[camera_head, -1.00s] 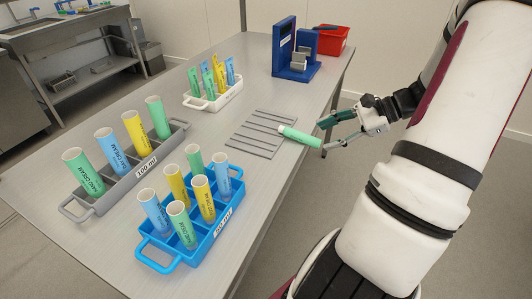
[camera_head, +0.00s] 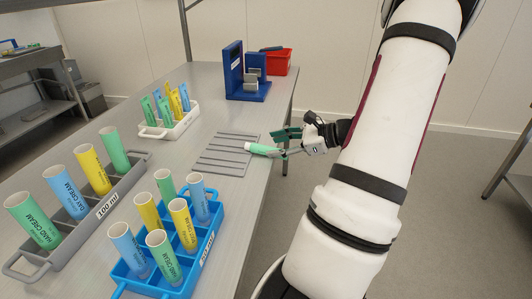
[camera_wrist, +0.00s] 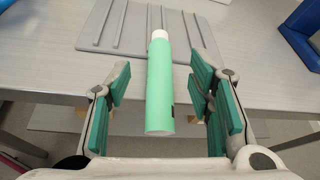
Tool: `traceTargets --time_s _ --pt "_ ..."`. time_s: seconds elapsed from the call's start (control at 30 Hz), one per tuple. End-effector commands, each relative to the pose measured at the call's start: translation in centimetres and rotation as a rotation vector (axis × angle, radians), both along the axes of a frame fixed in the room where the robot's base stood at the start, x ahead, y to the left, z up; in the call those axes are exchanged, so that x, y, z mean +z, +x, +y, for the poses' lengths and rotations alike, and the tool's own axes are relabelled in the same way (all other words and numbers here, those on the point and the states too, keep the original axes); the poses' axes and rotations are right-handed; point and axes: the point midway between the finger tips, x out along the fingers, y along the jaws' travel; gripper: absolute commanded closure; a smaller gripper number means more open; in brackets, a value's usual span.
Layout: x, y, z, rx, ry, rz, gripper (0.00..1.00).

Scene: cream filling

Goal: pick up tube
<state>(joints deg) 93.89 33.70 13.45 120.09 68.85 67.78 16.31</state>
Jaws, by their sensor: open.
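A green tube with a white end (camera_head: 262,150) lies with its white end on the grey ribbed mat (camera_head: 222,157) and its other end out toward the table's edge. In the wrist view the tube (camera_wrist: 160,88) points away from the palm, its closer end near the palm. My gripper (camera_head: 279,144) is open around the tube, with one green-padded finger on each side. The wrist view shows a gap between the tube and the pads of my gripper (camera_wrist: 160,98) on both sides.
A blue rack (camera_head: 203,238) and a grey rack (camera_head: 122,190) of upright tubes stand at the front and left. A white rack (camera_head: 177,131) with tubes, a blue device (camera_head: 236,82) and a red bin (camera_head: 277,62) stand farther back. Floor lies right of the table edge.

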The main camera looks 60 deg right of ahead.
Motion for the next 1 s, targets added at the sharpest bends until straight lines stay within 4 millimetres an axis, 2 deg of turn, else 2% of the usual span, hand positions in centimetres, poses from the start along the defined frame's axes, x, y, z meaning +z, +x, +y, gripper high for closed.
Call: traceTargets --time_s 0.17,0.43,0.77,0.9,0.93,1.0 --pt "-0.6 1.1 0.3 0.002 0.001 -0.001 0.52" --pt "-2.2 4.3 1.2 0.003 0.0 0.0 0.52" --pt "-2.4 4.9 1.3 0.001 -0.001 0.0 0.52" --pt "-2.4 4.8 1.3 0.001 -0.001 0.0 0.82" --pt "-2.4 4.8 1.3 0.001 -0.001 0.0 0.87" --pt "-2.4 4.8 1.3 0.001 -0.001 0.0 0.87"
